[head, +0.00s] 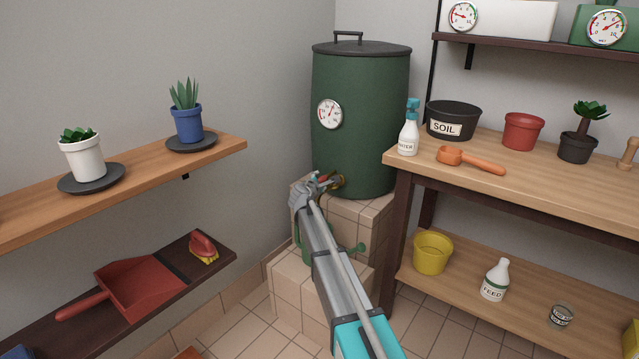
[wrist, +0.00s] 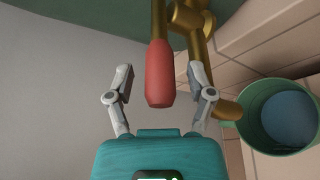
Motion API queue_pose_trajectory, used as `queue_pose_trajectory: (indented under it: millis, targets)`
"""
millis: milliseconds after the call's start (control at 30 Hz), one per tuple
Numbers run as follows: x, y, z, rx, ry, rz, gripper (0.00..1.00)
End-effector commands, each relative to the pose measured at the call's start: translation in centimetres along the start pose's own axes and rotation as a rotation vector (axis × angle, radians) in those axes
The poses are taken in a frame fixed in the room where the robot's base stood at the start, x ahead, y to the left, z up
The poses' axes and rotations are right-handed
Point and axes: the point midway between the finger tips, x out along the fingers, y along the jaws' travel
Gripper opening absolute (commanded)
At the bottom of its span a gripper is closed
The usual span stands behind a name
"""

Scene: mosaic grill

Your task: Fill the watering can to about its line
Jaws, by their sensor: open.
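A green barrel (head: 362,120) with a round dial stands on a tiled block. Its brass tap (wrist: 197,45) has a red lever (wrist: 160,75), seen close up in the wrist view. My gripper (wrist: 160,82) is open, with one finger on each side of the lever and gaps between them. In the head view my gripper (head: 316,186) is at the tap and partly hides it. The green watering can (wrist: 251,128) stands below the tap on the lower tiled step, mostly hidden by my arm; its spout (head: 357,249) shows. A blue-grey round surface shows inside; I cannot tell its level.
A wooden bench (head: 540,185) at right holds a spray bottle (head: 409,130), a soil tub (head: 453,119), an orange scoop (head: 470,160) and pots. A yellow bucket (head: 432,255) sits on its lower shelf. Left shelves (head: 120,190) hold potted plants and a red dustpan (head: 140,285).

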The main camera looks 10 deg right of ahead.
Motion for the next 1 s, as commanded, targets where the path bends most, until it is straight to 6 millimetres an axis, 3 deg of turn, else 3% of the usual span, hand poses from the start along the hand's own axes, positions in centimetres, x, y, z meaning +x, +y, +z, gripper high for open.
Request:
queue_pose_trajectory:
  millis: [100,467,767,1000]
  targets:
    - [0.0,0.0,0.0,0.000,0.000,0.000,0.66]
    - [0.0,0.0,0.1,0.000,-0.001,0.000,0.00]
    - [-0.1,0.2,0.0,0.001,0.003,-0.004,0.00]
    - [-1.2,1.7,-1.5,0.012,0.049,-0.029,0.00]
